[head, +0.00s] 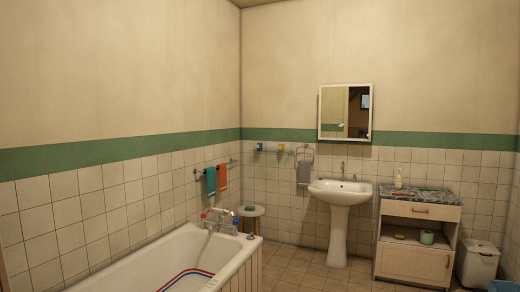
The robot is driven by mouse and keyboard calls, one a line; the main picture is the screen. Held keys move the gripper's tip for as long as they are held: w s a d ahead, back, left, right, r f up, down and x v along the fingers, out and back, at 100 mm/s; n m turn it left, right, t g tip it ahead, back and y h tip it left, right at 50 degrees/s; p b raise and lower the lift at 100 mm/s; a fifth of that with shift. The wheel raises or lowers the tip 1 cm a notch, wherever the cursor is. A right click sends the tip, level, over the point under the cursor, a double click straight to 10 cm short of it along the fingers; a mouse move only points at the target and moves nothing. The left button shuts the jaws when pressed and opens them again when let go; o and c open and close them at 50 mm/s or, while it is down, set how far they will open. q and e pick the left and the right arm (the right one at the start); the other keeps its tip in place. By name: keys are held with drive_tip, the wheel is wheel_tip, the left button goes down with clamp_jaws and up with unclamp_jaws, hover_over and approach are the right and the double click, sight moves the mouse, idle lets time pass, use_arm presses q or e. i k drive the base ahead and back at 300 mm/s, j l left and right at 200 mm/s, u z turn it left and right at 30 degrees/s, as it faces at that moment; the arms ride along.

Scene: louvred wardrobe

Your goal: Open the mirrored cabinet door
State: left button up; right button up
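A small mirrored cabinet (345,112) with a pale frame hangs on the back wall, right of the middle of the head view, above the washbasin. Its mirrored front faces me and reflects a wall with a green band and some dark shapes. The door looks closed against the cabinet. I cannot make out a handle clearly. Neither of my grippers shows in the head view.
A white pedestal washbasin (340,192) stands below the cabinet. A bathtub (150,268) lies at the left. A wooden unit (416,262) and a white bin (478,264) stand at the right. A stool (250,211) is in the corner. Tiled floor (300,266) is free before the basin.

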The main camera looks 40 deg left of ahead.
sight(346, 110)
drive_tip(key=i+u, duration=0.25)
drive_tip(key=i, duration=3.2)
drive_tip(key=i+z, duration=0.1)
drive_tip(key=i, duration=1.4)
